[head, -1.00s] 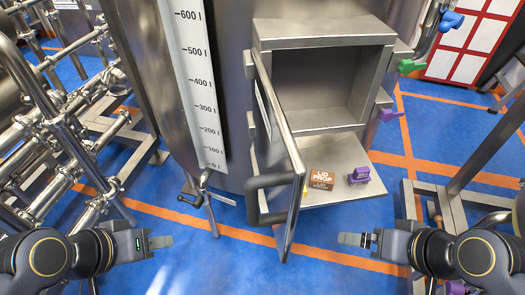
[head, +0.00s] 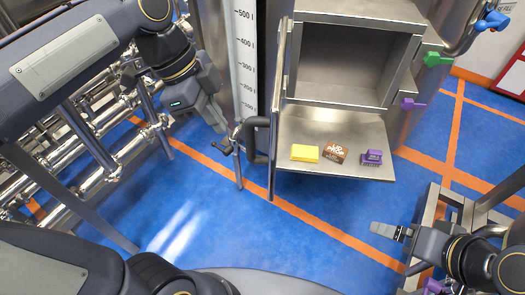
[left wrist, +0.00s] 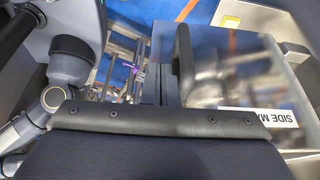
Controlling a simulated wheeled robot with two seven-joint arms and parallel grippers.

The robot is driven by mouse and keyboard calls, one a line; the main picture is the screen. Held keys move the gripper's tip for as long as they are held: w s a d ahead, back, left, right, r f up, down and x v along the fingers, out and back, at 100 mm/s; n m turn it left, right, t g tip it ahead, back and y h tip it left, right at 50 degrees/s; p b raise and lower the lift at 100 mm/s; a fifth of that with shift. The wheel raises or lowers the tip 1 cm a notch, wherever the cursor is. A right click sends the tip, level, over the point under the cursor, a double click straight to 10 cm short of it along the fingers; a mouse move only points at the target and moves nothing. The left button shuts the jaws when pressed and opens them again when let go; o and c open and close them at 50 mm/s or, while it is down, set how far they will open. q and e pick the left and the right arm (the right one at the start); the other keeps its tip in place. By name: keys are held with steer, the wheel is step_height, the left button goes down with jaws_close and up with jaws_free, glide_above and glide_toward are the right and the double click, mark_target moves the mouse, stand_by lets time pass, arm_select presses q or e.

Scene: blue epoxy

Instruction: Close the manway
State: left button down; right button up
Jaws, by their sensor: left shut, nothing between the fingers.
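The manway door (head: 279,110) stands open, hinged at the left of the square opening (head: 350,62), and shows almost edge-on in the head view. Its dark handle (head: 258,148) sticks out on the left side. In the left wrist view the door's metal face (left wrist: 235,75) bears a partly seen label (left wrist: 262,119), and the handle (left wrist: 184,62) stands out from it. My left gripper (head: 216,118) is shut and empty, left of the handle and apart from it. My right gripper (head: 386,231) is low at the right, away from the door; its finger gap cannot be made out.
A shelf (head: 310,128) under the opening holds a yellow block (head: 305,153), a brown "LID PROP" block (head: 335,154) and a purple object (head: 373,158). Steel pipework (head: 95,150) stands at the left. A small valve (head: 229,146) is near the handle. Blue floor is open in front.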

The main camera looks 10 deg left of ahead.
mark_target(251, 149)
arm_select(q)
steer(key=d+f, duration=0.4)
steer(key=f, duration=0.1)
steer(key=d+f+p, duration=0.1)
steer(key=d+f, duration=0.1)
steer(key=shift+w+f, duration=0.3)
steer(key=shift+f, duration=0.05)
steer(key=shift+d+f, duration=0.1)
steer(key=shift+d, duration=0.5)
